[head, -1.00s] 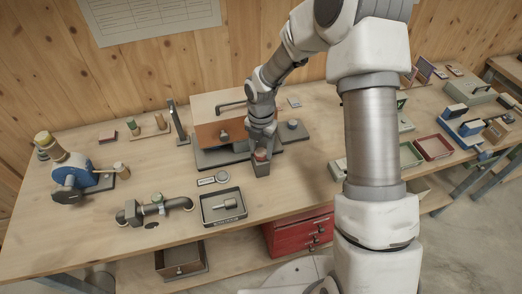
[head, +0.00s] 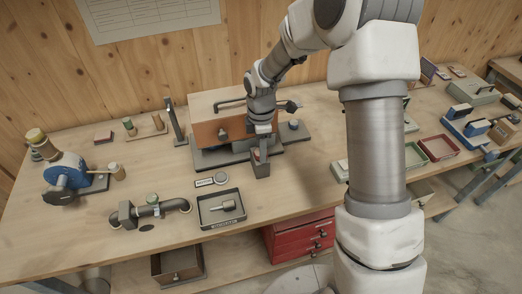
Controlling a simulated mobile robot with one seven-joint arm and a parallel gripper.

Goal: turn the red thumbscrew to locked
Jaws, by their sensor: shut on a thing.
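The red thumbscrew (head: 257,152) shows as a small patch of red at the top of a grey upright block (head: 261,169), at the front edge of the mixer's dark base. My gripper (head: 262,142) points down from above and is shut on the thumbscrew. The fingers and wrist hide most of it, so its turned position cannot be read. The brown mixer box (head: 205,134) with a dark knob on its front stands just behind and left of my gripper.
A dark tray (head: 206,222) holding a metal part lies in front. A small label plate and round disc (head: 221,178) lie behind it. A pipe fitting (head: 128,215) and a blue machine (head: 72,172) stand left. A grey block with a round top (head: 294,125) is close on the right.

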